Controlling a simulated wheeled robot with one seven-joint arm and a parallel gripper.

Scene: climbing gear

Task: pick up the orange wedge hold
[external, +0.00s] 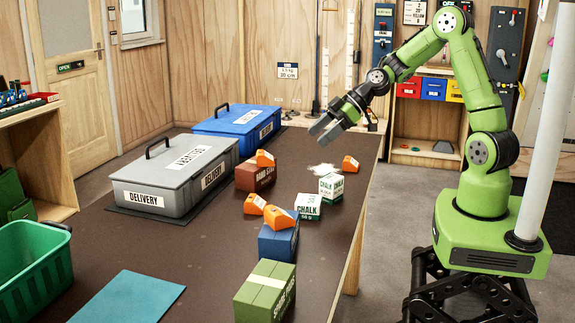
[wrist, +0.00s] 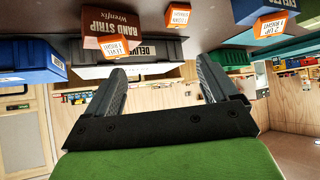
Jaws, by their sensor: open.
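Several orange wedge holds are in view, and I cannot tell which one is meant. One orange wedge (external: 265,158) sits on a dark red box (external: 256,178). Another orange wedge (external: 350,163) lies on the table at the right, beyond the chalk boxes. A third wedge (external: 255,204) is by a blue box (external: 277,242), and a further wedge (external: 280,218) lies on top of that box. The wrist view shows labelled orange wedges (wrist: 120,48) near its top, and the red box (wrist: 108,20). My gripper (external: 322,128) is open and empty, above the table; its spread fingers show in the wrist view (wrist: 160,68).
A grey delivery case (external: 150,187) and a blue case (external: 232,122) stand at the table's far left. Chalk boxes (external: 331,188) stand right of centre. A green box (external: 262,298), blue mat (external: 127,299) and green crate (external: 30,277) are in front. The table's right edge is close.

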